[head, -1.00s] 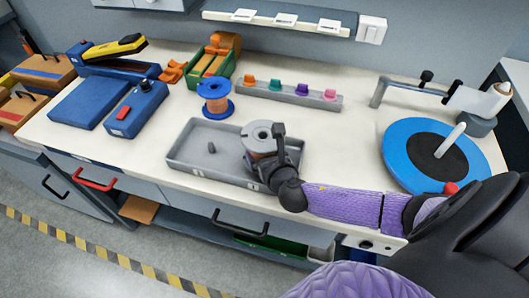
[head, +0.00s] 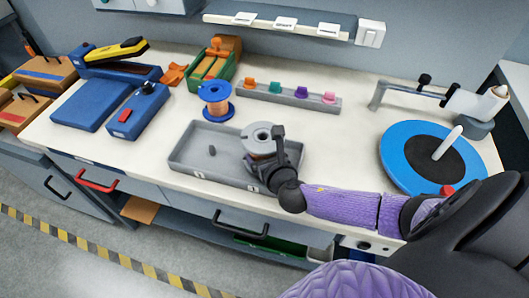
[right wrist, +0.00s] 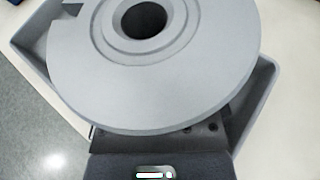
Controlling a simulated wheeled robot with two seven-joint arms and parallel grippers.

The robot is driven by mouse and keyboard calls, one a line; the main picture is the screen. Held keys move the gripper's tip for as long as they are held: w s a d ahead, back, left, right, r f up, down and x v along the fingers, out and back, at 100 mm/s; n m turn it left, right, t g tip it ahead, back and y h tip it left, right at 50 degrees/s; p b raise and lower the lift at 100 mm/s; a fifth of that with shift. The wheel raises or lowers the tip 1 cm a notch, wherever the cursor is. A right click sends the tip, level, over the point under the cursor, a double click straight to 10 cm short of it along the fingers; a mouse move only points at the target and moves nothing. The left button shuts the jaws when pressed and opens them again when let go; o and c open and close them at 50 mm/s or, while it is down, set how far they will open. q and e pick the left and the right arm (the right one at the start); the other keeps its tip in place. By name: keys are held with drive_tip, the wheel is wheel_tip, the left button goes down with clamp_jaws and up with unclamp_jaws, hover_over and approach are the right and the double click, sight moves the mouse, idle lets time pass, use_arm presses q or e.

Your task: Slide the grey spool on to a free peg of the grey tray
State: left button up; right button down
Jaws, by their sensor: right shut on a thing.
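The grey spool (head: 258,132) is upright over the right part of the grey tray (head: 188,168). Copper-coloured winding shows below its top flange. My right gripper (head: 265,156) is shut on the spool from the right. In the right wrist view the spool's flange (right wrist: 215,60) fills the upper middle, with a dark centre hole. What is under the spool is hidden, so I cannot tell whether it is around a peg or above the tray floor. A bare peg (head: 212,150) stands in the left part of the tray. My left gripper is out of view.
A blue-flanged spool (head: 216,92) stands behind the tray. A grey strip (head: 265,93) with several coloured pieces lies at the back. A blue turntable (head: 398,164) with a white post is at the right. Blue boxes (head: 90,105) are at the left. Bench left of the tray is clear.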

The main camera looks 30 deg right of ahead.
drive_tip(key=shift+r, duration=0.1)
unclamp_jaws()
drive_tip(key=p+v, duration=0.3)
drive_tip(key=v, duration=0.6)
drive_tip(key=shift+s, duration=0.1)
drive_tip(key=shift+s+a+r, duration=0.1)
drive_tip(key=shift+s+r, duration=0.1)
drive_tip(key=shift+s, duration=0.15)
drive_tip(key=shift+f, duration=0.1)
